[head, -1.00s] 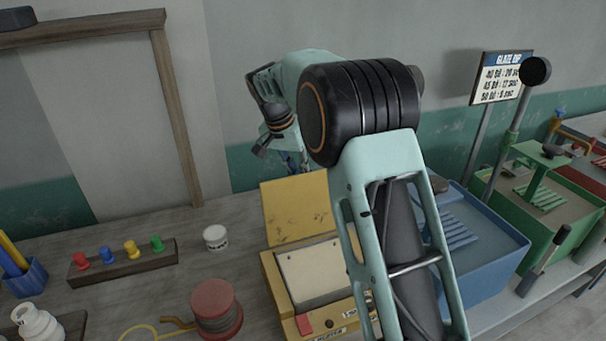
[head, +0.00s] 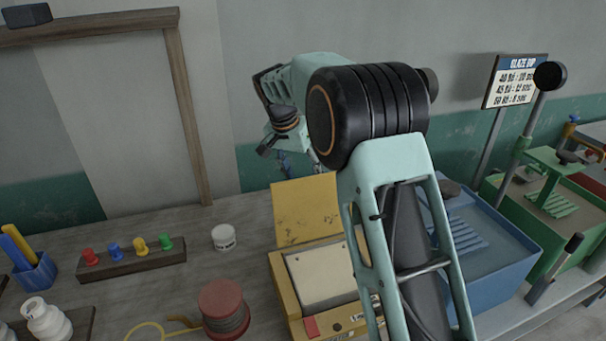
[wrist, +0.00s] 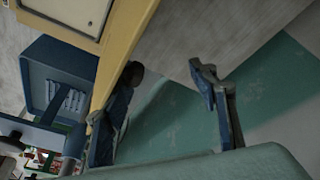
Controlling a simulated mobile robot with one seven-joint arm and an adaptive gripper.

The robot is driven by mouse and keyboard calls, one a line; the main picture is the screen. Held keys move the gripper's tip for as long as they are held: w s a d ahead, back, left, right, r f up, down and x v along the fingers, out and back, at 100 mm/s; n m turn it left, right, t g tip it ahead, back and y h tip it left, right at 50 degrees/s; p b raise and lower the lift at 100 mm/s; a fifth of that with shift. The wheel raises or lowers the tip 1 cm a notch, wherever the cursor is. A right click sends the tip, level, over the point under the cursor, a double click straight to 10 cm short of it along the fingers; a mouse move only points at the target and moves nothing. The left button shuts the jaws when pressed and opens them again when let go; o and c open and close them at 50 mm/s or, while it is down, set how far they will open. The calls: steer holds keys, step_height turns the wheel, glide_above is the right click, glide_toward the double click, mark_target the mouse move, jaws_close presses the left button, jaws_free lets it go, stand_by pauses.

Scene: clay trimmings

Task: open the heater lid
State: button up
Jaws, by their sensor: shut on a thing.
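The heater is a yellow box (head: 285,294) with a cream top plate (head: 322,275) and a red switch at its front. Its yellow lid (head: 306,210) stands raised at the back edge, partly behind my arm. In the wrist view, the yellow body (wrist: 118,50) fills the upper left, with a dark knob (wrist: 132,73) beside its edge. My gripper (wrist: 160,105) is there, its left finger right by the knob and its right finger well apart from it. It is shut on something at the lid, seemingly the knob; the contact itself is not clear. The head view mostly hides the gripper.
A blue basin (head: 500,262) and a green press (head: 550,210) stand right of the heater. A red spool (head: 224,308), a white tub (head: 224,237) and a rack of coloured pegs (head: 120,258) are to its left. A wall lies behind the bench.

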steer(key=shift+d+f, duration=0.1)
steer(key=shift+f, duration=0.9)
steer(key=shift+r, duration=0.1)
steer(key=v, duration=1.3)
steer(key=shift+w+d+r, duration=0.2)
steer(key=shift+w+r, duration=0.1)
steer(key=shift+r, duration=0.15)
steer(key=shift+a, duration=0.1)
